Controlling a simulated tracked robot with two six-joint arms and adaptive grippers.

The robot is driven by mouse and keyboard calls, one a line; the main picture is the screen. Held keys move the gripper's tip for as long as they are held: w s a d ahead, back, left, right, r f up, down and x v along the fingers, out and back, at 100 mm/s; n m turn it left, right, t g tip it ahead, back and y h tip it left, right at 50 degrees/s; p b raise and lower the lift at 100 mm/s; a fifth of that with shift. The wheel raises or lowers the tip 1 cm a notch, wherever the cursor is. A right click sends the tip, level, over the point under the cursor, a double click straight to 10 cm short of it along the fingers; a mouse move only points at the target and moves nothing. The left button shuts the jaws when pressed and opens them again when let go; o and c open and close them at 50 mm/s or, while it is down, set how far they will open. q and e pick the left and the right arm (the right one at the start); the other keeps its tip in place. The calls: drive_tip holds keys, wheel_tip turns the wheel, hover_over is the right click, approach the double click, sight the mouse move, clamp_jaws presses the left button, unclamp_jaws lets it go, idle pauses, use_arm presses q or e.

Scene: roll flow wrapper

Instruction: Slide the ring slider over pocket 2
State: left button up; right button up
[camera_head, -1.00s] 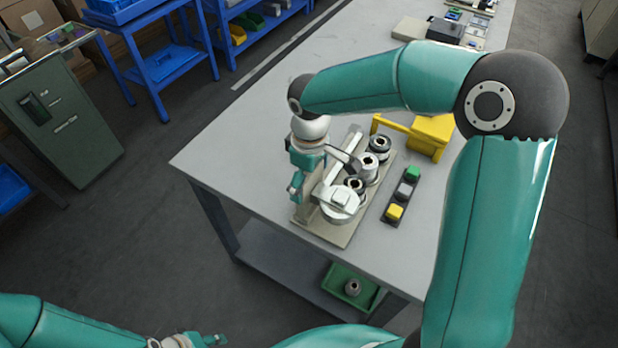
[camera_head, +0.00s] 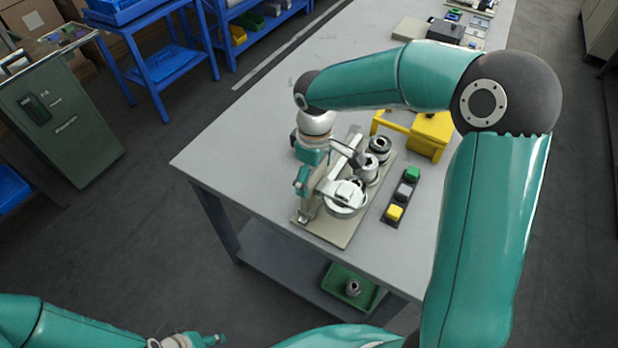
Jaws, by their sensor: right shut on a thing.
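The fixture is a beige base plate (camera_head: 333,233) on the table with a pale rail along its left side and a row of pockets beside it. The white ring slider (camera_head: 343,202) is near the front end of the row. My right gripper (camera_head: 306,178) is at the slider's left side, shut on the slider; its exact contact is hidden. Two rolls show behind the slider: a silver one (camera_head: 368,170) and a dark-rimmed one (camera_head: 379,146). Pocket numbers cannot be read. My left gripper (camera_head: 214,340) is low at the bottom edge, away from the table, its fingers too small to judge.
A green bin (camera_head: 349,287) holding a roll is on the lower shelf. The table's left part is clear.

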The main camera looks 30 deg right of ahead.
drive_tip(key=w+d+p, duration=0.3)
drive_tip(key=w+d, duration=0.4)
drive_tip(key=d, duration=0.5)
drive_tip(key=shift+w+d, duration=0.3)
drive_tip(key=shift+d, duration=0.1)
drive_tip(key=o, duration=1.3)
wheel_tip(320, 180, up, 12)
drive_tip(key=shift+a+f, duration=0.1)
